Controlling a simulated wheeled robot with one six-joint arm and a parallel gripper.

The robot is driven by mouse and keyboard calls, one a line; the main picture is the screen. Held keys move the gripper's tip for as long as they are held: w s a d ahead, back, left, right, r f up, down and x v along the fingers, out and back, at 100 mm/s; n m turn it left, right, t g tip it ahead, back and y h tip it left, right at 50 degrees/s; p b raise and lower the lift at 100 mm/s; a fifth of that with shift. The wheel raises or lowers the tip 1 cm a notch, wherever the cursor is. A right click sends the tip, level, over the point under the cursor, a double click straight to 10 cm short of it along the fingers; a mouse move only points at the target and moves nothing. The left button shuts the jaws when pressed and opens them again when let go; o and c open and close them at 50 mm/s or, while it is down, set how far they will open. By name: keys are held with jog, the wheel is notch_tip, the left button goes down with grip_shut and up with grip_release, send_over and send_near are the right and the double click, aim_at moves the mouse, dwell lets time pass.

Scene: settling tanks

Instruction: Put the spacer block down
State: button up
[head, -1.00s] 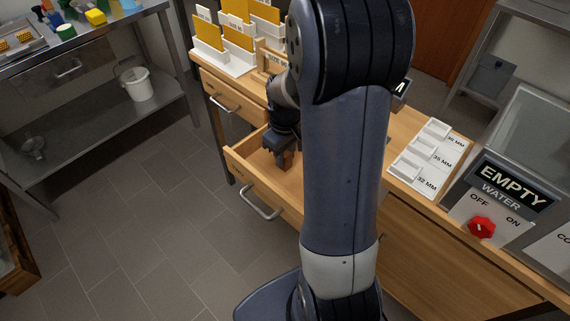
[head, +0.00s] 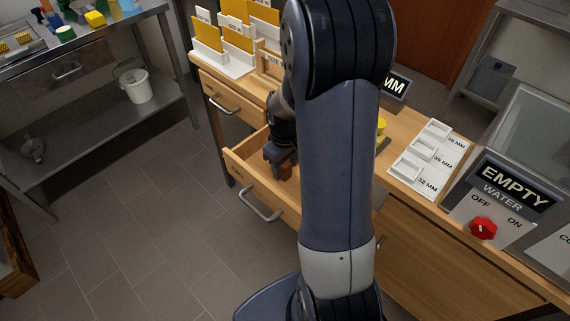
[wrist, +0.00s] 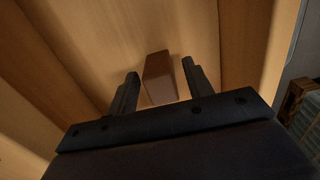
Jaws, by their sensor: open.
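The spacer block (wrist: 159,77) is a small brown block lying on the floor of the open drawer (wrist: 95,40). In the wrist view it sits between and just beyond the two fingers of my gripper (wrist: 160,88), with a gap on each side. My gripper is open. In the head view my gripper (head: 281,166) is down inside the open drawer (head: 234,163), and a small part of the brown block (head: 286,173) shows beneath it. My arm hides much of the drawer.
A white tray (head: 410,184) with size labels lies on the bench at right, beside the EMPTY sign (head: 513,185) and a red water knob (head: 483,229). White holders with yellow cards (head: 239,40) stand at the back. A closed drawer (head: 215,91) is left of the open one.

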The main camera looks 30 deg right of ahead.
notch_tip(320, 180, up, 12)
jog(key=p, duration=0.1)
jog(key=shift+r, duration=0.15)
dwell(0.4)
